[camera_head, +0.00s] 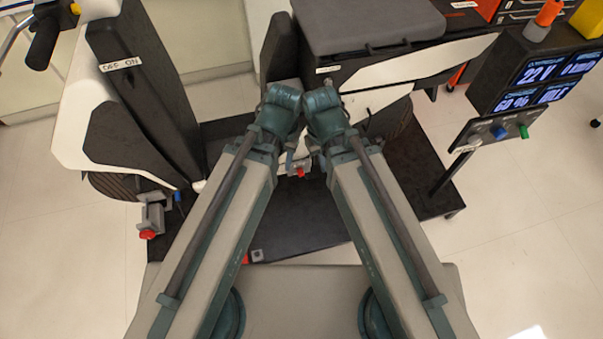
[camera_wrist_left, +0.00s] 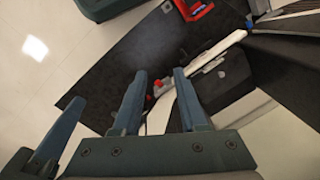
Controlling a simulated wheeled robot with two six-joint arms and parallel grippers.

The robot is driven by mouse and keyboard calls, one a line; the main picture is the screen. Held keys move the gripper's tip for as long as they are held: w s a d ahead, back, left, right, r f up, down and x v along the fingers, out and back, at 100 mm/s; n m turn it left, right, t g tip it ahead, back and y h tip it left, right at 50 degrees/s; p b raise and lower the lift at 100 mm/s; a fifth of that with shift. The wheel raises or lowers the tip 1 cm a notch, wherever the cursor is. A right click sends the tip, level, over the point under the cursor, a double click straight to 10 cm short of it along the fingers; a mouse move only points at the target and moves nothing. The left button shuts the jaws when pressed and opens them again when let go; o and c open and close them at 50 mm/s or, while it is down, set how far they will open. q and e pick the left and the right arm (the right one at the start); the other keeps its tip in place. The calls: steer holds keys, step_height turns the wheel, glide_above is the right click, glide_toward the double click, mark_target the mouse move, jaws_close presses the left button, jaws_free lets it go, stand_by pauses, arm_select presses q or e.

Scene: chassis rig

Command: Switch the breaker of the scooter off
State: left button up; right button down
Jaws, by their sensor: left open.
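The scooter (camera_head: 70,115) is black and white; its body spans the back of the head view. I cannot clearly identify the breaker. A small red part on a grey fitting (camera_head: 300,172) sits low at the scooter's side, just beyond my wrists. In the left wrist view, a small red part (camera_wrist_left: 149,98) shows between the fingers of my left gripper (camera_wrist_left: 160,74). These fingers are open and apart, with nothing held. My right arm (camera_head: 365,200) comes in beside the left one; its wrist hides its fingers in the head view.
A grey clamp with a red knob (camera_head: 150,222) stands at the left. A panel with knobs (camera_head: 500,127) and lit displays (camera_head: 540,75) stands at the right. The dark platform (camera_head: 300,220) lies below the scooter. My two wrists are very close together.

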arm_select(q)
steer(key=shift+n, duration=0.8)
steer(key=w+f+b, duration=0.2)
steer(key=w+d+f+b, duration=0.1)
steer(key=w+f+b, duration=0.1)
steer(key=f, duration=0.1)
steer(key=w+f+b, duration=0.2)
steer(key=f, duration=0.1)
steer(key=shift+d+b, duration=0.35)
jaws_close()
steer(key=w+d+f+n+b, duration=0.1)
steer(key=w+f+n+b, duration=0.1)
steer(key=w+f+b, duration=0.5)
steer(key=w+d+f+n+t+b, duration=0.1)
steer(key=w+d+f+n+b, duration=0.1)
steer(key=w+f+b, duration=0.5)
steer(key=shift+d+f+n+h+b, duration=0.2)
steer(key=shift+f+n+h+b, duration=0.2)
steer(key=shift+f+b, duration=0.3)
